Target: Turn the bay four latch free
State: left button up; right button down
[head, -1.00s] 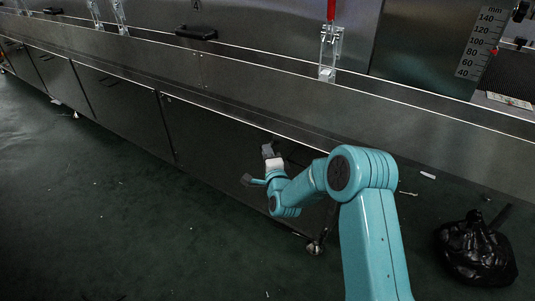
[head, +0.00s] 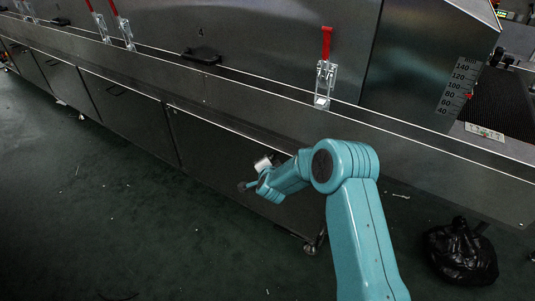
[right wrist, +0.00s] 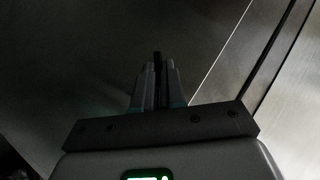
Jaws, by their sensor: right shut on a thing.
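A clear-bodied latch with an upright red handle (head: 326,45) is on the dryer's steel side, right of centre in the head view. Two similar latches, a red-handled one (head: 122,32) and its neighbour (head: 99,24), stand close together at the upper left. My right gripper (head: 256,176) is low in front of the lower cabinets, left of and well below the nearest latch. In the right wrist view its fingers (right wrist: 157,80) are close together on a thin dark thing (right wrist: 157,62). My left gripper is not seen.
A black handle (head: 202,55) juts from the dryer wall. A ledge runs along the dryer beneath the latches. A millimetre scale (head: 459,87) and a dark conveyor belt (head: 503,103) are at the right. A black bag (head: 459,253) lies on the floor. The left floor is mostly clear.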

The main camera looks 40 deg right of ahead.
jog(key=shift+w+a+r+n+g+h+p, duration=0.1)
jog(key=shift+w+n+g+h+p, duration=0.2)
jog(key=shift+n+g+p, duration=0.8)
jog(key=shift+w+a+r+n+g+h+p, duration=0.15)
jog(key=shift+n+g+h+p, duration=0.25)
jog(key=shift+g+p, duration=1.4)
jog(key=shift+w+r+n+g+h+p, duration=0.2)
jog(key=shift+n+g+h+p, duration=0.5)
jog(key=shift+p, duration=1.25)
jog(key=shift+y, duration=0.3)
jog(key=c, duration=1.2)
grip_release()
jog(key=shift+f, duration=0.1)
